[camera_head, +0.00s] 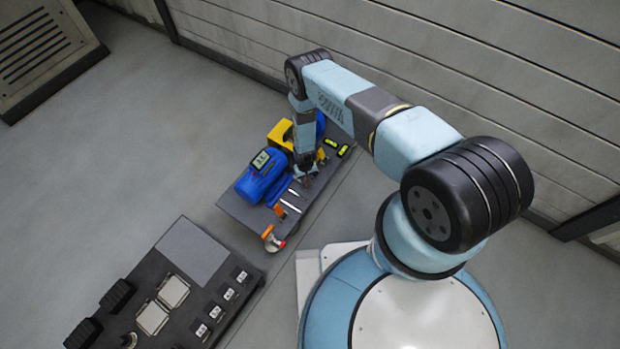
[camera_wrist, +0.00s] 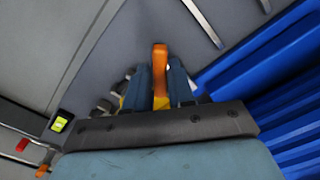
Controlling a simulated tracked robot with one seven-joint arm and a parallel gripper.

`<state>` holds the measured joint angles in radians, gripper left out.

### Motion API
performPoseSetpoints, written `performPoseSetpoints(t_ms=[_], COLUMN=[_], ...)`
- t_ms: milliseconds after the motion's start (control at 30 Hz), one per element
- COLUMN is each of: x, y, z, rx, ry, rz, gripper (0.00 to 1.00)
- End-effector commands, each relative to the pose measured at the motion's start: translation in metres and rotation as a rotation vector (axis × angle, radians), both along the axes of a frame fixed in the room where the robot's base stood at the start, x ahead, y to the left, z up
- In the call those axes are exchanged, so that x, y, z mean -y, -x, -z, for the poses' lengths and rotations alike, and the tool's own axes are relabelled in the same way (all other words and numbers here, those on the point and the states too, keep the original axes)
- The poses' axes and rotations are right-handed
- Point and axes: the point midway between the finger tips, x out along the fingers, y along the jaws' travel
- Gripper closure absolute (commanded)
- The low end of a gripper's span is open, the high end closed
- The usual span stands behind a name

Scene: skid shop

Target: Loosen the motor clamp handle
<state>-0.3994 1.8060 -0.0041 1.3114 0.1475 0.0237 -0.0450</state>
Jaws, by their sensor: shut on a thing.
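An orange handle (camera_wrist: 159,60) stands between the two fingers of my gripper (camera_wrist: 159,85) in the wrist view; I take it for the motor clamp handle. The fingers are shut on its lower part and its rounded top sticks out beyond them. The blue ribbed motor (camera_wrist: 285,95) fills the right side of that view, apart from the fingers. In the head view my gripper (camera_head: 305,168) is low over the skid, beside the blue motor (camera_head: 263,177). The gripped handle is hidden there by my arm. The clamp's lower part is hidden behind my gripper.
The dark skid (camera_head: 236,208) also carries a yellow part (camera_head: 281,134), pale metal bars (camera_head: 291,206) and a fitting with an orange end (camera_head: 272,238). Yellow-green items (camera_head: 343,150) lie right of my gripper. A second dark bench (camera_head: 195,250) stands nearer. A panelled wall (camera_head: 440,55) runs behind.

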Motion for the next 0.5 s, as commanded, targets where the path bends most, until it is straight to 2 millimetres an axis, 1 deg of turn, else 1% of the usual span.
performPoseSetpoints(t_ms=[33,100,333,500], x=[0.0002,0.0001,0.0,0.0], y=[0.0033,0.0033,0.0035,0.0037], z=[0.001,0.001,0.001,0.0011], rx=[-0.006,-0.006,-0.006,-0.006], ry=[0.001,0.001,0.001,0.0], rz=[-0.026,-0.043,-0.049,-0.205], gripper=[1.0,1.0,1.0,1.0])
